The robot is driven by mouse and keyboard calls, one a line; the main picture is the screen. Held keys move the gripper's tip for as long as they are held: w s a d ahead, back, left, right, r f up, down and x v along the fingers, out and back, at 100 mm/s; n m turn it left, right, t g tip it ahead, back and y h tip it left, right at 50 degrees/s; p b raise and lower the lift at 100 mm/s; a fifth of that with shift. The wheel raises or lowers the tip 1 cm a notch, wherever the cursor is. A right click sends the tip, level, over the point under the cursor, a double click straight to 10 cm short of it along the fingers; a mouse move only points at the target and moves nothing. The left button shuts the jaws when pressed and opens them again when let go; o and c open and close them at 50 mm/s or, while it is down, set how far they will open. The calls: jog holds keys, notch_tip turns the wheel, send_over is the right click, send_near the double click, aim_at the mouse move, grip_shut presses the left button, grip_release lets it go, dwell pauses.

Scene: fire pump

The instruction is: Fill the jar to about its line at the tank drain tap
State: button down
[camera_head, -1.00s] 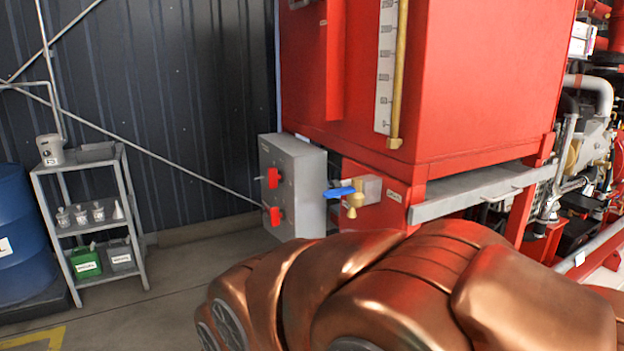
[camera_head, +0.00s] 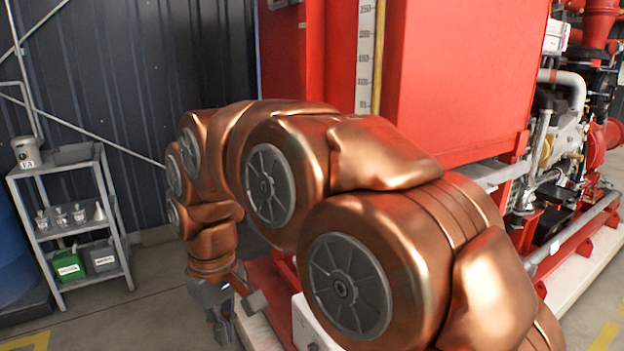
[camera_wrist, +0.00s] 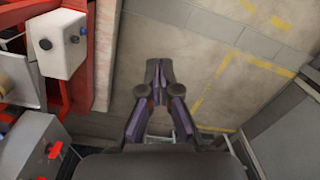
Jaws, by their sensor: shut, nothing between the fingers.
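Several small clear jars (camera_head: 61,218) stand on the middle shelf of the grey rack at the left in the head view; their lines are too small to see. The red tank (camera_head: 455,80) stands behind my arm, with a white level scale (camera_head: 365,55) on its face. The drain tap is hidden behind my arm in the head view, and I cannot make it out in the wrist view. My gripper (camera_head: 224,335) hangs low, pointing down, to the right of the rack and apart from it. It is shut and empty, and its fingers also show in the wrist view (camera_wrist: 160,72).

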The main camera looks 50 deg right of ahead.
jog(key=w+d+r+m+t+p, duration=0.1)
jog(key=w+d+r+p, duration=0.1)
jog(key=w+d+r, duration=0.45)
jog(key=w+d+r+t+p, duration=0.15)
jog(key=w+d+r, duration=0.25)
jog(key=d+r, duration=0.45)
jog(key=d+r+m+p, duration=0.1)
jog(key=d+r, duration=0.2)
jog(key=d, duration=0.3)
jog(key=d+r+m+h+p, duration=0.1)
jog(key=d+r, duration=0.1)
jog(key=d, duration=0.4)
jog(key=s+d+r+m+t+p, duration=0.1)
jog(key=d+r+p, duration=0.1)
jog(key=d, duration=0.4)
jog(key=shift+d+r, duration=0.3)
jog(key=shift+r, duration=0.5)
jog(key=shift+s+f, duration=0.1)
jog(key=shift+f, duration=0.05)
jog(key=shift+b+x, duration=0.55)
jog(key=shift+x, duration=4.45)
jog(key=shift+d+f+p, duration=0.15)
jog(key=shift+f+p, duration=0.3)
jog(key=shift+f, duration=1.45)
